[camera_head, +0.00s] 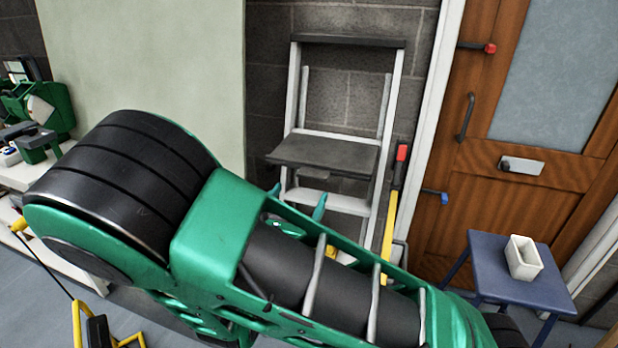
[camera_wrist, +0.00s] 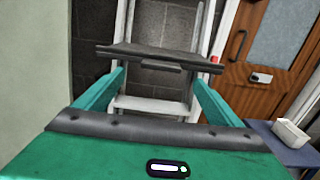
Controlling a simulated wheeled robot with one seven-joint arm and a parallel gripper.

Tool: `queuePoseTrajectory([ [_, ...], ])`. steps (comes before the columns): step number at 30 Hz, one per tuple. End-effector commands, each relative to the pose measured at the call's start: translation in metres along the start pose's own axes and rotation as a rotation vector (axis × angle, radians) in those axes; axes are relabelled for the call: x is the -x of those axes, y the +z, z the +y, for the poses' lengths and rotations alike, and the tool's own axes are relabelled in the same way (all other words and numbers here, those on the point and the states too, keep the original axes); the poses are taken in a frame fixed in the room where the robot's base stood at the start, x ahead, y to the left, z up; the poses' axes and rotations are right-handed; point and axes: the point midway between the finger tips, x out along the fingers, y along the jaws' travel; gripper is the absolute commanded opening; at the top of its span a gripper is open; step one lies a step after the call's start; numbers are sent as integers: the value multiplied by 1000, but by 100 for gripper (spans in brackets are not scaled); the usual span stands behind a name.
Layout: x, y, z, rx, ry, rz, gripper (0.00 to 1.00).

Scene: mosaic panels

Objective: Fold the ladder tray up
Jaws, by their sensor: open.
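The ladder (camera_head: 292,95) leans upright against the dark block wall, with a white frame and a dark top step. Its dark grey tray (camera_head: 325,153) sticks out level at mid-height, folded down. In the wrist view the tray (camera_wrist: 160,55) lies straight ahead, nearly edge-on, above a white step. My gripper (camera_wrist: 158,85) is open and empty, its two green fingers spread on either side below the tray. I cannot tell if they touch it. In the head view only the green fingertips (camera_head: 300,197) show past my arm, just below the tray; my arm hides the ladder's lower part.
A brown wooden door (camera_head: 520,200) with handles is right of the ladder. A blue table (camera_head: 515,285) with a white pot (camera_head: 523,257) stands before it. A yellow tool with a red end (camera_head: 402,153) stands beside the ladder. A bench with green tools (camera_head: 45,110) is at left.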

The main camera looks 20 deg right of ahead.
Motion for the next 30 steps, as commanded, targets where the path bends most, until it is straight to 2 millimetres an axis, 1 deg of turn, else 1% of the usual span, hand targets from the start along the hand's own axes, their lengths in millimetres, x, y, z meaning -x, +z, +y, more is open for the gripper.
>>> queuePoseTrajectory([
  [9,-56,0,-3,-3,-7,0,89],
  [15,-84,0,-3,-3,-6,1,89],
  [21,-96,0,-2,-4,-5,1,89],
  [29,-97,0,-2,-4,-4,2,89],
  [30,-97,0,-2,-4,-4,2,87],
])
